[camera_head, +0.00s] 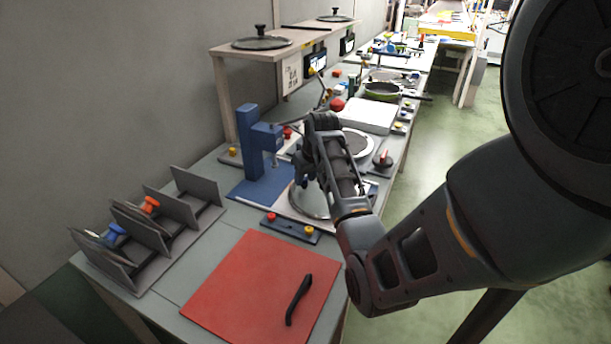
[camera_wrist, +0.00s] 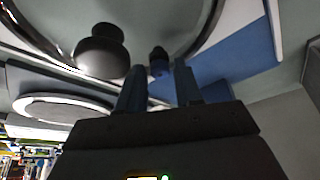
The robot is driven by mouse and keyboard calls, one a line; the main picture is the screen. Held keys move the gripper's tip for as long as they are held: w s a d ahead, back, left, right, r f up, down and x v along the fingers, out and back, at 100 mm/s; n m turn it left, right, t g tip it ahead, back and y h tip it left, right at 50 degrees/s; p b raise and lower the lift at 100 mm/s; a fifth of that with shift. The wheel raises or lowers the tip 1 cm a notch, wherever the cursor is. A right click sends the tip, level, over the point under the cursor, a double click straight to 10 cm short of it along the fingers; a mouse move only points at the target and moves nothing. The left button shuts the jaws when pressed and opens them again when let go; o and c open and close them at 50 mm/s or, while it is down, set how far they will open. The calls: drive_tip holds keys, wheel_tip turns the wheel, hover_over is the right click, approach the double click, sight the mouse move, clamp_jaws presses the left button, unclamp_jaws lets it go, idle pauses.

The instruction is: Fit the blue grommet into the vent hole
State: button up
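My gripper (camera_wrist: 161,75) is low over a lid in the wrist view. Its two fingers stand apart. Between the fingertips is a small piece with a dark end and a blue part, perhaps the blue grommet (camera_wrist: 160,68); a gap shows on both sides of it. The lid (camera_wrist: 60,14) has a black knob (camera_wrist: 100,50) to the left of the fingers. The vent hole cannot be made out. In the head view my gripper (camera_head: 307,178) is over the left part of the lid (camera_head: 312,203), and the fingertips are hard to see.
A blue press (camera_head: 250,155) stands left of my gripper. A divided grey rack (camera_head: 150,225) holds a blue piece (camera_head: 117,231) and an orange piece (camera_head: 150,204). A red mat (camera_head: 235,285) with a black handle (camera_head: 298,298) lies in front. A strip with red and yellow knobs (camera_head: 291,229) lies between.

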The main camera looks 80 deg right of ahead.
drive_tip(key=shift+o, duration=1.3)
drive_tip(key=v, duration=0.7)
drive_tip(key=shift+a+r+b, duration=0.2)
drive_tip(key=shift+r+b, duration=0.1)
drive_tip(key=shift+r, duration=0.05)
drive_tip(key=shift+s, duration=0.15)
